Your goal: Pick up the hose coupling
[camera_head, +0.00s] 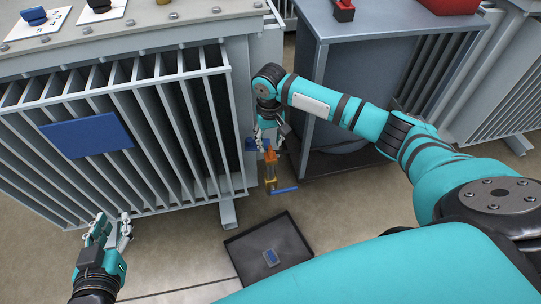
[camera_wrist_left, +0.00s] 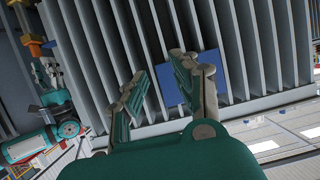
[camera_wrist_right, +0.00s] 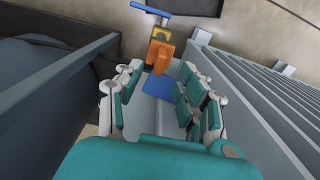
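An orange fitting (camera_head: 270,156), which may be the hose coupling, sits with a yellow-brass body (camera_head: 271,176) and a blue bar (camera_head: 284,190) between the two grey cabinets. My right gripper (camera_head: 268,138) is just above it, pointing down. In the right wrist view the orange fitting (camera_wrist_right: 160,52) lies near and just beyond the fingertips, between the two parted fingers (camera_wrist_right: 157,88). I cannot tell whether they touch it; no grip shows. My left gripper (camera_head: 112,228) is open and empty, in front of the finned cabinet; its fingers (camera_wrist_left: 165,80) are apart.
The finned cabinet (camera_head: 235,110) with a blue panel (camera_head: 87,135) stands left, another cabinet (camera_head: 312,75) right; the gap is narrow. A blue piece (camera_wrist_right: 160,88) shows between the right fingers.

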